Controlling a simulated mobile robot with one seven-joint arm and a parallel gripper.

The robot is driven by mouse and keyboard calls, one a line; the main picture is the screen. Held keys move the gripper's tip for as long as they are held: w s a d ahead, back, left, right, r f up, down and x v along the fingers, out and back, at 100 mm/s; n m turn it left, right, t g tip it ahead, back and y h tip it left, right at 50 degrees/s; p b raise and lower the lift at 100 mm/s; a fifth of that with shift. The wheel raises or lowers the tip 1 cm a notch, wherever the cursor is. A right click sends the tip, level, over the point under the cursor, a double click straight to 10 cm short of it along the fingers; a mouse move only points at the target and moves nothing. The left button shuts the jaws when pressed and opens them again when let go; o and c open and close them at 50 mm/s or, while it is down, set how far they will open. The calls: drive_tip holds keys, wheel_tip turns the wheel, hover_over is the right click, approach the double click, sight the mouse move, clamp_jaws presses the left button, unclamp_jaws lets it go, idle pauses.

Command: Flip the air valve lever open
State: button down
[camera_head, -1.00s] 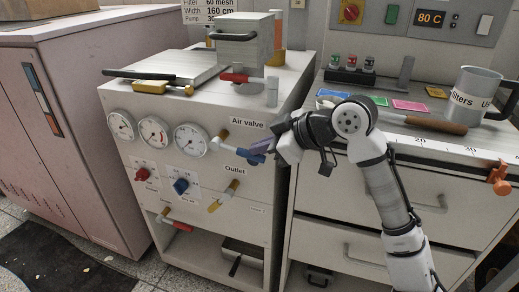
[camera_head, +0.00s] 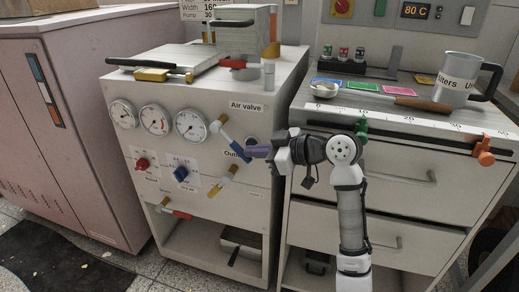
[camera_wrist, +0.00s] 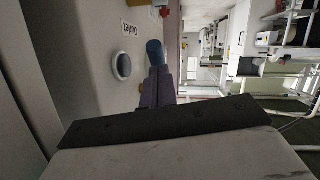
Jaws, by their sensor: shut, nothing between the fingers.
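The air valve (camera_head: 219,124) is a brass fitting with a blue lever (camera_head: 236,149) on the panel front, left of and below the "Air valve" label (camera_head: 245,107). The lever slants down to the right. My gripper (camera_head: 250,152) is shut and empty, its purple fingers at the lever's lower end from the right. In the wrist view the lever's blue end (camera_wrist: 155,50) shows just beyond the fingertips (camera_wrist: 158,72). They look close or touching; I cannot tell which.
Three gauges (camera_head: 158,121) sit left of the valve. A yellow-handled outlet valve (camera_head: 222,181) is below it, with a blue knob (camera_head: 181,173) and a red knob (camera_head: 142,163) to its left. A drawer cabinet (camera_head: 400,168) stands to the right.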

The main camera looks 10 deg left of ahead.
drive_tip(key=f+y, duration=0.1)
drive_tip(key=f+b, duration=0.1)
drive_tip(key=shift+a+f+y, duration=0.3)
drive_tip(key=shift+f+y, duration=0.05)
drive_tip(key=shift+y, duration=0.05)
drive_tip(key=a+f+y+b, duration=0.1)
drive_tip(key=y+b, duration=0.1)
drive_tip(key=b, duration=0.2)
drive_tip(key=shift+a+f+m+t, duration=0.3)
drive_tip(key=shift+f, duration=0.1)
drive_tip(key=shift+y, duration=0.3)
drive_tip(key=shift+w+a+f+b, duration=0.1)
drive_tip(key=shift+a+f+b, duration=0.3)
drive_tip(key=shift+a, duration=0.35)
drive_tip(key=shift+w+a+f+b, duration=0.1)
drive_tip(key=shift+a+f+b, duration=0.25)
drive_tip(key=shift+a, duration=0.4)
drive_tip(key=shift+w+a+f+b, duration=0.1)
drive_tip(key=shift+a+f+b, duration=0.25)
drive_tip(key=shift+a, duration=0.6)
drive_tip(key=shift+s, duration=0.1)
drive_tip(key=r+p+v, duration=0.1)
drive_tip(key=v, duration=1.3)
drive_tip(key=shift+d+f, duration=0.25)
drive_tip(key=shift+f, duration=0.1)
drive_tip(key=shift+a, duration=0.1)
